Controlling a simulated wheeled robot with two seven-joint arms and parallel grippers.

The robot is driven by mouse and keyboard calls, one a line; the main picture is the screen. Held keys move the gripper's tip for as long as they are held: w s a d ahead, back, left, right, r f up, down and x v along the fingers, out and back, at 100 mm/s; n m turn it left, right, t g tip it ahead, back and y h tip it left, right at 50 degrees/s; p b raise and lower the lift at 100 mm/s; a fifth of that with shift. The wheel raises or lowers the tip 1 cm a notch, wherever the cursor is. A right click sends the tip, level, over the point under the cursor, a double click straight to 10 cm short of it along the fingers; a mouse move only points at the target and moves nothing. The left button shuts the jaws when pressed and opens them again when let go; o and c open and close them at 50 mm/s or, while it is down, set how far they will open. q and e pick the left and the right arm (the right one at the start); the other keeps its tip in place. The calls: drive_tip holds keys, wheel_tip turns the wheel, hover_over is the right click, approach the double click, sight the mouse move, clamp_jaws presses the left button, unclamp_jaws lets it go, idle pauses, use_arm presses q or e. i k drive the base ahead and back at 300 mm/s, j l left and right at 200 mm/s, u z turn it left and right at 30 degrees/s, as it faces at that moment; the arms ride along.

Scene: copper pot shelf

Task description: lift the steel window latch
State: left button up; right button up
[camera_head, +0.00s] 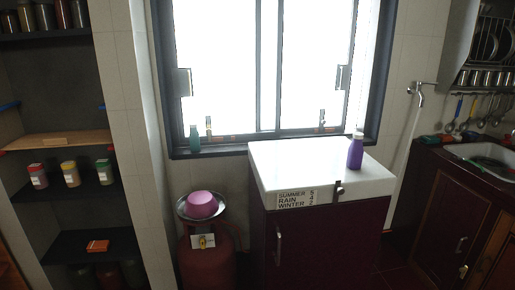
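The window (265,70) has dark frames and bright panes, and stands behind a white-topped cabinet. A small upright metal piece (209,125) sits low on its left side, and a similar one (322,119) sits low on its right. Larger dark-edged fittings show on the left frame (185,82) and the right frame (342,77). I cannot tell which of these is the steel latch; they are small and against the glare. Neither of my grippers is in view.
A white-topped dark red cabinet (320,168) bears a purple bottle (355,152). A green bottle (194,138) stands on the sill. Shelves with jars line the left; a sink counter (450,185) is right.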

sight(323, 121)
drive_tip(key=i+j+z, duration=0.1)
drive_tip(key=i+z, duration=0.2)
drive_tip(key=i, duration=0.2)
drive_tip(key=i+j+z, duration=0.25)
drive_tip(key=i, duration=0.25)
drive_tip(key=i+j+z, duration=0.3)
drive_tip(key=i, duration=0.2)
